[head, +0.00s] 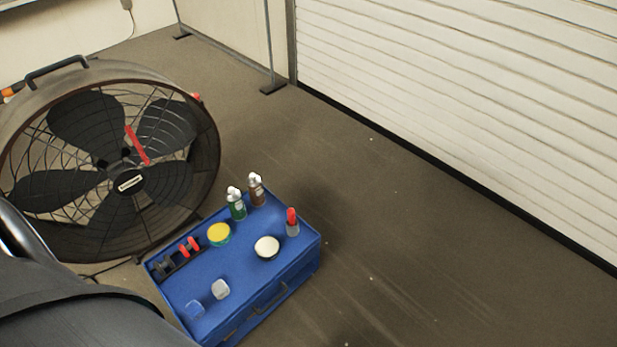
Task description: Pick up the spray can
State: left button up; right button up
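No single object is clearly the spray can. Two small bottles with white tops stand upright at the far edge of a blue case: a green bottle (237,208) and a brown bottle (256,193). A short grey can with a red cap (292,225) stands upright near the case's right corner. Any of these may be the spray can; they are too small to tell. Neither of my grippers is in view. A dark part at the lower left seems to be my own body.
The blue case (270,322) sits on the floor. On it are a yellow-topped tin (219,234), a white-topped tin (267,246), a black rack (177,257) and small cubes. A large fan (128,172) stands beside it. Floor to the right is clear up to the shutter (470,90).

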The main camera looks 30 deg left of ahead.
aim_at(255, 186)
jog(key=i+l+z, duration=0.1)
jog(key=i, duration=0.35)
jog(key=i+l+z, duration=0.15)
jog(key=i+l, duration=0.15)
jog(key=i, duration=0.2)
jog(key=i+l+z, duration=0.1)
jog(key=i, duration=0.35)
jog(key=i+u, duration=0.85)
jog(key=i+l+u, duration=0.25)
jog(key=i+u, duration=0.35)
jog(key=u, duration=0.3)
jog(key=i+j+u, duration=0.1)
jog(key=u, duration=0.35)
jog(key=i+u, duration=0.2)
jog(key=u, duration=0.2)
jog(key=i+l+u, duration=0.1)
jog(key=u, duration=0.35)
jog(key=i+u, duration=0.3)
jog(key=u, duration=0.2)
jog(key=i+l+u, duration=0.15)
jog(key=i+u, duration=0.15)
jog(key=u, duration=0.2)
